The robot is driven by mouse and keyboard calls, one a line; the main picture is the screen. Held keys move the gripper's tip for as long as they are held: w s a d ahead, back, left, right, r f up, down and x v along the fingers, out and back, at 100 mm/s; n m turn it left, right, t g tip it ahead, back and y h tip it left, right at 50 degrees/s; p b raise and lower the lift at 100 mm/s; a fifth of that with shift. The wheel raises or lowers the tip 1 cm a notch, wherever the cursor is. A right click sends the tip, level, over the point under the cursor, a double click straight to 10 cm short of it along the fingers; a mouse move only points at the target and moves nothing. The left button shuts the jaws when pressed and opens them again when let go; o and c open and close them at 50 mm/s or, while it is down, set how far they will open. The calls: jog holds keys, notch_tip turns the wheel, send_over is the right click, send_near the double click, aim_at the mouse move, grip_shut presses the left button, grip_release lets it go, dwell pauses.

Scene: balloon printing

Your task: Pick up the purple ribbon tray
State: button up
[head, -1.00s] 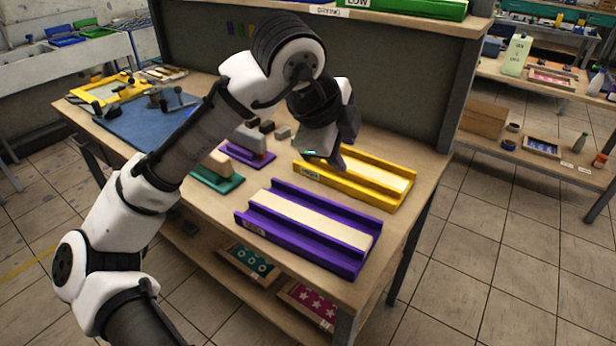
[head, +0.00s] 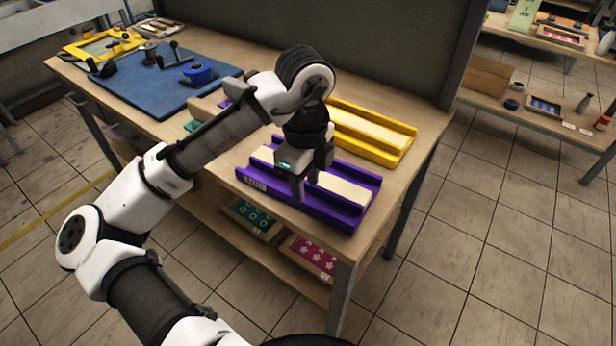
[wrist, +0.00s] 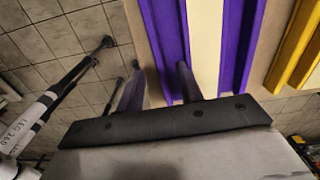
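The purple ribbon tray (head: 335,213) is a long tray with two raised purple walls and a pale strip between them, lying on the wooden table near its front right. My gripper (head: 307,187) points down over the middle of this tray. In the wrist view, my two fingers (wrist: 159,72) stand apart with nothing clamped between them. They appear on either side of one purple wall of the tray (wrist: 165,35), with the pale strip to the right. I cannot tell whether the fingers touch the tray. My gripper hides part of its middle.
A yellow tray (head: 400,148) lies behind the purple one. A blue mat (head: 150,108) with a blue roll (head: 199,73) is at the left. Boxes with teal rings (head: 255,218) and pink flowers (head: 312,258) sit on the shelf below. A tall panel rises behind the table.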

jog(key=shift+a+f, duration=0.2)
jog(key=shift+f, duration=0.95)
jog(key=shift+a+f, duration=0.15)
jog(key=shift+f, duration=0.95)
jog(key=shift+w, duration=0.1)
grip_shut()
